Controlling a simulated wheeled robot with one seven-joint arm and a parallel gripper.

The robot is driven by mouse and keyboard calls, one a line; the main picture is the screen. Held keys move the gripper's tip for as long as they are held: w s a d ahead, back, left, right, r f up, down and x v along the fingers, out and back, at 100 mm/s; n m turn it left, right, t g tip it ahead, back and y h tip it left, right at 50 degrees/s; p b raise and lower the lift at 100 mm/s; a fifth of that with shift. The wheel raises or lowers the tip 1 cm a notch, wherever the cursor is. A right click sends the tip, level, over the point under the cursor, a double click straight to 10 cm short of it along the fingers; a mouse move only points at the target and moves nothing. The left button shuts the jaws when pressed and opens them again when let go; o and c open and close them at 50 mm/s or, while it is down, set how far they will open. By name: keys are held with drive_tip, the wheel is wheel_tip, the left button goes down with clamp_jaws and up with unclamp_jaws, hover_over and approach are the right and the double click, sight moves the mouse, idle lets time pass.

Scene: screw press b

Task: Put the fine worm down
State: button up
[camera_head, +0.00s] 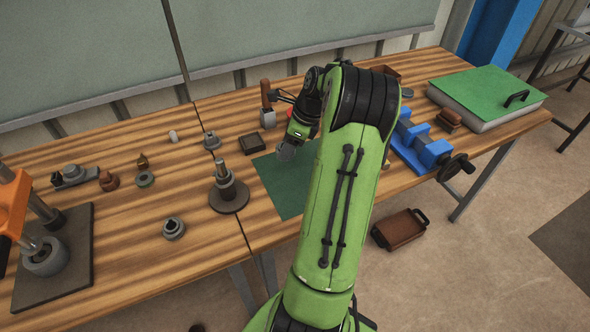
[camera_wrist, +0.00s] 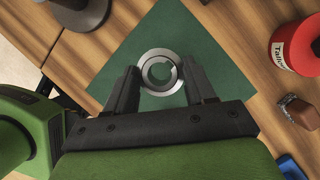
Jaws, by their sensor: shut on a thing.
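The fine worm (camera_wrist: 146,70) appears to be the grey metal ring-shaped piece with a round hole, seen end-on in the wrist view. My gripper (camera_wrist: 161,76) is shut on it, with one dark finger on each side. In the head view the worm (camera_head: 286,152) shows as a small grey piece under my gripper (camera_head: 295,138), over the green mat (camera_head: 283,193). I cannot tell whether its underside touches the mat. My arm hides the right part of the mat in the head view.
A small dark tray (camera_head: 252,144) lies behind the mat. A post on a round base (camera_head: 228,192) stands to its left. A red tallow can (camera_wrist: 296,48) is nearby. A blue vise (camera_head: 416,143) stands right of my arm. The mat around the worm is clear.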

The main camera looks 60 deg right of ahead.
wheel_tip(320, 180, down, 6)
drive_tip(key=shift+d+f+b, duration=0.1)
drive_tip(key=shift+f+b, duration=0.15)
drive_tip(key=shift+b, duration=0.65)
drive_tip(key=shift+f, duration=0.15)
drive_tip(key=o, duration=1.3)
